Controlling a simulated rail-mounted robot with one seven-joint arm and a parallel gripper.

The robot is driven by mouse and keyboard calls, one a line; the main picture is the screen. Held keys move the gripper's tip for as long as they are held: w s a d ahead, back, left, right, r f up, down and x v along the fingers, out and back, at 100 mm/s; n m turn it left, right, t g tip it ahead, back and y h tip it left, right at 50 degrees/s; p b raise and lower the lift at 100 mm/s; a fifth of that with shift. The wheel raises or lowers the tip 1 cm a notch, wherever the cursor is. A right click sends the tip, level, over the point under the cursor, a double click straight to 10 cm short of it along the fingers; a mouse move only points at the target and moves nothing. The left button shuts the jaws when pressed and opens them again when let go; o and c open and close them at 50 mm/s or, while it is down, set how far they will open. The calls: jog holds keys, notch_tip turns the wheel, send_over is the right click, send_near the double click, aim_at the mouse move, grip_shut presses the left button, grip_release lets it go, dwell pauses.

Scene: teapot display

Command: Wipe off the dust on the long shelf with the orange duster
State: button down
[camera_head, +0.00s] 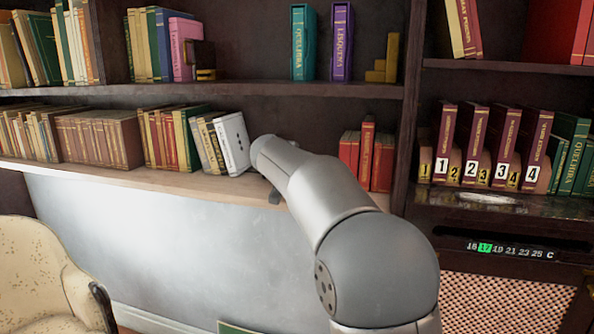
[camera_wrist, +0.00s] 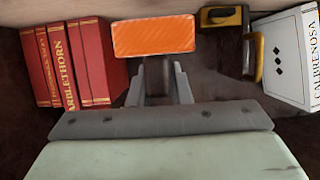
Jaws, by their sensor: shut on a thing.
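The long shelf (camera_head: 140,180) is a pale wooden board running below the lower row of books in the head view. My arm reaches over it between a white book and red books, and hides most of my gripper there. In the wrist view my gripper (camera_wrist: 158,88) is shut on the dark handle of the orange duster. The duster's flat orange head (camera_wrist: 154,36) is beyond the fingertips, near a tan strip along the top edge that looks like the shelf. Whether it touches the shelf I cannot tell. I make out no clear dust on the long shelf.
Red books (camera_wrist: 92,62) stand left of the duster in the wrist view. A yellow-and-black object (camera_wrist: 222,17) and a white book (camera_wrist: 290,60) are close on its right. In the head view, a whitish patch (camera_head: 488,198) lies on the right cabinet's ledge below numbered books.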

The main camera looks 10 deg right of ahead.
jog(key=shift+r+p, duration=0.8)
jog(key=shift+r, duration=0.95)
